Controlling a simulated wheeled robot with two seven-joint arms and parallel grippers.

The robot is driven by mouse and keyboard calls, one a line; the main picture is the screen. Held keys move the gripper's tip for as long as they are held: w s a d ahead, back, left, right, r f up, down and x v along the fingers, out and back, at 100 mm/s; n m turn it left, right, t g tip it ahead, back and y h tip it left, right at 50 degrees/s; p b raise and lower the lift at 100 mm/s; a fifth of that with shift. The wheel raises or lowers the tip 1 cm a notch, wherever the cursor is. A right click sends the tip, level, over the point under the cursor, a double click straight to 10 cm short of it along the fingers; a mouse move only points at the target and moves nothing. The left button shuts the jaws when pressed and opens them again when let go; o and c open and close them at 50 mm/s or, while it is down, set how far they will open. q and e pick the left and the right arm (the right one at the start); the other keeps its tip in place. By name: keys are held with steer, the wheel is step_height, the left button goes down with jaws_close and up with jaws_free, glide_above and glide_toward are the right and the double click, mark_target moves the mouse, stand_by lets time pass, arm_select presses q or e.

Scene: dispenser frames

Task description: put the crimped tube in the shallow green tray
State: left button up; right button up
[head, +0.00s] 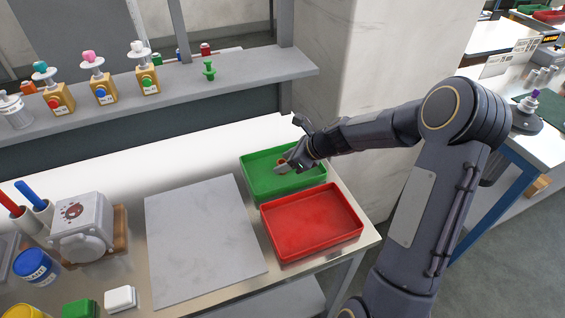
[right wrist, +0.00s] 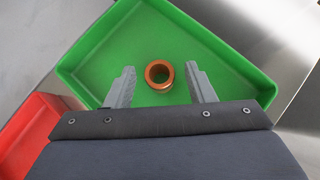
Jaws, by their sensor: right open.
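The shallow green tray (head: 258,185) stands at the back right of the workbench and fills much of the right wrist view (right wrist: 215,40). The crimped tube is an orange-copper ring seen end-on in the right wrist view (right wrist: 159,86), upright over the green floor inside the tray's walls. I cannot tell whether it touches the floor. A small bit of it shows in the head view (head: 282,161). My right gripper (right wrist: 160,80) reaches into the tray with its fingers apart, one on each side of the tube, with gaps showing. My left gripper is not in view.
A red tray (head: 310,222) stands just in front of the green one. A grey plate (head: 203,228) lies to the left. A white machine (head: 82,228), cups and small boxes stand further left. A shelf (head: 190,92) with dispensers runs behind.

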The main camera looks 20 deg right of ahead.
steer(key=v, duration=1)
steer(key=s+a+r+n, duration=0.6)
steer(key=s+a+n, duration=0.2)
steer(key=s+n, duration=0.3)
steer(key=s+a+f+n+h, duration=0.1)
steer(key=s+a+n, duration=0.1)
steer(key=s+n, duration=0.5)
steer(key=s+a+f+n+g+h, duration=0.1)
steer(key=s+n, duration=0.6)
steer(key=n, duration=0.1)
steer(key=shift+s+a, duration=0.4)
